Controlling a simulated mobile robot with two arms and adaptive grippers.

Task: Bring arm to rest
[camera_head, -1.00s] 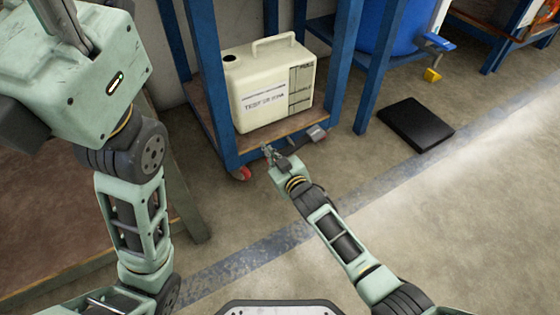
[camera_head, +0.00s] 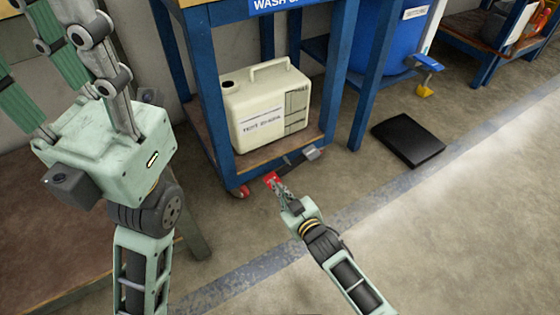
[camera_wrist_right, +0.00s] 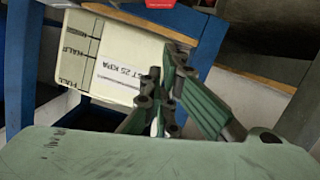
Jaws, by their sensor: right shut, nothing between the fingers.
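My right gripper (camera_head: 272,182) is low in front of the blue cart, below its lower shelf, and its fingers are together with nothing held. A small red patch shows at its fingertips; I cannot tell what it belongs to. In the right wrist view the gripper (camera_wrist_right: 160,85) shows its green linkage fingers in front of a cream canister. My left gripper (camera_head: 65,40) is at the upper left, pointing up. Its fingertips are cut off by the frame edge, so I cannot tell whether it is open.
The cream canister (camera_head: 268,110) stands on the lower shelf of the blue cart (camera_head: 213,90). A blue drum (camera_head: 388,35) stands to its right. A black flat pad (camera_head: 408,140) lies on the floor. A brown-topped table (camera_head: 60,240) is at the left. The floor at the right is clear.

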